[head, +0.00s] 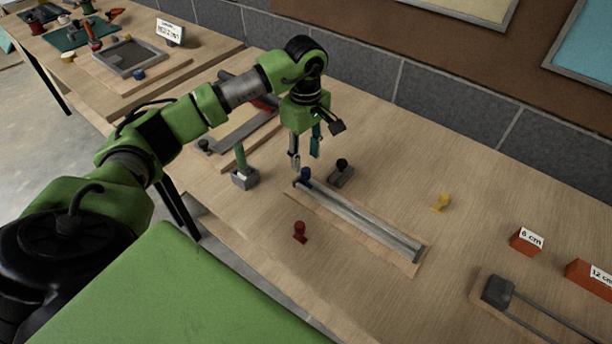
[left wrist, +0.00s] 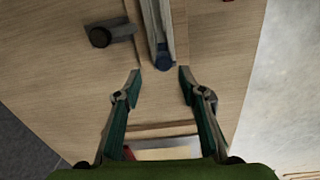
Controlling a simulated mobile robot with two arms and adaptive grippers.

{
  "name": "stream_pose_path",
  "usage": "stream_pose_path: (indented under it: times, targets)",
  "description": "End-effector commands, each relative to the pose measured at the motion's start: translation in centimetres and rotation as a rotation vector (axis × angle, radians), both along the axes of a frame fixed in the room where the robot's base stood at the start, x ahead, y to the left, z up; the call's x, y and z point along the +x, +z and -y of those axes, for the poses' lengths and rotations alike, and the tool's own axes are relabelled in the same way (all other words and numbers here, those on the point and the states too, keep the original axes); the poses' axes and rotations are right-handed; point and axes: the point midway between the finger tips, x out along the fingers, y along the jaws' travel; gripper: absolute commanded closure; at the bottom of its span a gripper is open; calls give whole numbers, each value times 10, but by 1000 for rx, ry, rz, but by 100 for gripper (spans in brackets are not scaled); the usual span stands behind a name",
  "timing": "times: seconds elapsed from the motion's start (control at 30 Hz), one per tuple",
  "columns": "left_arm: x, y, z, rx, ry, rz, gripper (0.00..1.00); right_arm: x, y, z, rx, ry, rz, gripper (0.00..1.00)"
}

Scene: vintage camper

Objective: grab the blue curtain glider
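In the left wrist view the blue glider (left wrist: 163,61) shows at the rail's end, just beyond the gap between my fingertips. My left gripper (head: 315,151) is open and empty, pointing down above that end of the rail. In the left wrist view its fingers (left wrist: 159,74) are spread apart, with nothing between them. My right gripper is not in view.
A dark-knobbed grey block (head: 341,173) stands close beside the rail's end. A grey block with a green handle (head: 243,174), a red piece (head: 300,231) and a yellow piece (head: 441,202) stand around it. Orange blocks (head: 526,241) are at the right.

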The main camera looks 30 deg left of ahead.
Motion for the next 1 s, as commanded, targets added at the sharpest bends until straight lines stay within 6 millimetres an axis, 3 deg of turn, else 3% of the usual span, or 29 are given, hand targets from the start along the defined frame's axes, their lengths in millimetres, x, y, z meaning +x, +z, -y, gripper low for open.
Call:
stream_pose_path:
  times: [0.27,0.53,0.83,0.87,1.0]
  targets:
    - [-3,-19,3,-3,-1,-2,63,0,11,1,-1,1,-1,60]
    - [-8,-56,7,-2,0,-1,63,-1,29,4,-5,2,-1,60]
    - [-8,-64,7,-1,0,2,63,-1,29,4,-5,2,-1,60]
    - [-8,-64,7,-1,0,2,65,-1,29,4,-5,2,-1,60]
    - [-8,-64,7,-1,0,2,100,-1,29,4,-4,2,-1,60]
